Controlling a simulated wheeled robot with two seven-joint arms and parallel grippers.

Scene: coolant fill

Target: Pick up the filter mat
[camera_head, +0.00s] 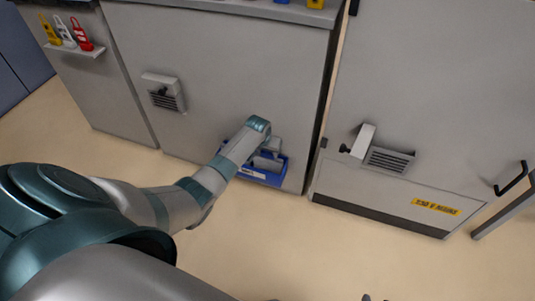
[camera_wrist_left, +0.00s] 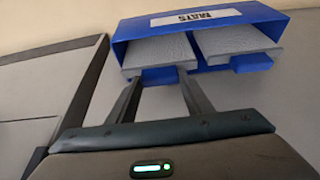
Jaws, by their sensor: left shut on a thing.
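A blue bin (camera_head: 262,179) stands low against the grey cabinet front, and my left arm reaches down to it. In the left wrist view the same bin (camera_wrist_left: 208,20) carries a "MATS" label and holds two grey filter mats side by side. My left gripper (camera_wrist_left: 160,80) is shut on the left mat (camera_wrist_left: 158,50), its fingers at the mat's near end. The mat is still inside the bin. The right mat (camera_wrist_left: 236,40) lies untouched beside it. In the head view my left wrist partly hides the mats. Only small dark tips, perhaps of my right gripper (camera_head: 375,298), show at the bottom edge.
Grey cabinets line the back, with a vent and bracket (camera_head: 163,92) on the left and another vent (camera_head: 389,160) on the right. A small shelf (camera_head: 75,51) holds yellow, white and red tags. A black handle (camera_head: 511,179) is at far right. The beige floor in front is clear.

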